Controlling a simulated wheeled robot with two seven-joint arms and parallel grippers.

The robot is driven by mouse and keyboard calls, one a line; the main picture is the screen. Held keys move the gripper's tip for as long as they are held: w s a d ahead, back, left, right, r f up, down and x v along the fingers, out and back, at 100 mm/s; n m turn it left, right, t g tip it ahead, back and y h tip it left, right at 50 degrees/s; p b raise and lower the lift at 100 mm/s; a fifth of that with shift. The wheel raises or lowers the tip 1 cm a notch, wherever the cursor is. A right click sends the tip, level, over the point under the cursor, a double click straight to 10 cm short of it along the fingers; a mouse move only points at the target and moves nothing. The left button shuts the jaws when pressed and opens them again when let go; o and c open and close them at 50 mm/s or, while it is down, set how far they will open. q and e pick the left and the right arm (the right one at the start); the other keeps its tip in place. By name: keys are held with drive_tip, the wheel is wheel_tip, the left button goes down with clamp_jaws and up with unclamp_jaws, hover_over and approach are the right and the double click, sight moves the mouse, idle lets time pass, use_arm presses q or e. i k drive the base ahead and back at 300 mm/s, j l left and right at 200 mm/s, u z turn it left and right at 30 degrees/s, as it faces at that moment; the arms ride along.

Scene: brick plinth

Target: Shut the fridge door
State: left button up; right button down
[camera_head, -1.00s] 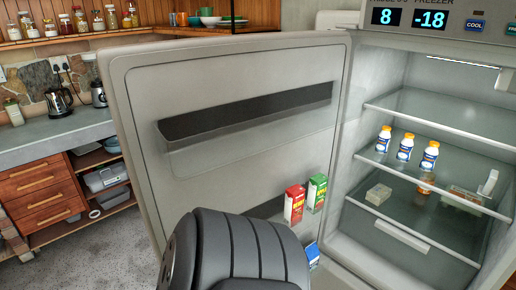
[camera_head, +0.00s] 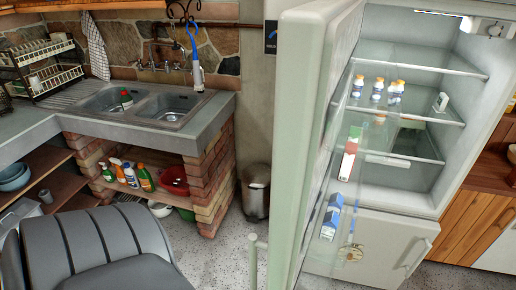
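The fridge door (camera_head: 302,130) stands open. I see it nearly edge-on, with its pale outer face to the left and its inner shelves to the right. The open fridge compartment (camera_head: 458,145) is right of the door, with its glass shelves in plain view. A red and white carton (camera_head: 348,162) and blue and white cartons (camera_head: 331,218) are in the door's inner racks. Neither gripper is in view.
Small white bottles (camera_head: 377,90) stand on a fridge shelf. The lower freezer door (camera_head: 375,248) is shut. A metal bin (camera_head: 256,192) stands left of the fridge door. A brick counter with a sink (camera_head: 130,108) is at the left.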

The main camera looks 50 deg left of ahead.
sight(318, 41)
drive_tip(key=i+j, duration=0.1)
drive_tip(key=j, duration=1.05)
drive_tip(key=i+j, duration=0.15)
drive_tip(key=j, duration=0.4)
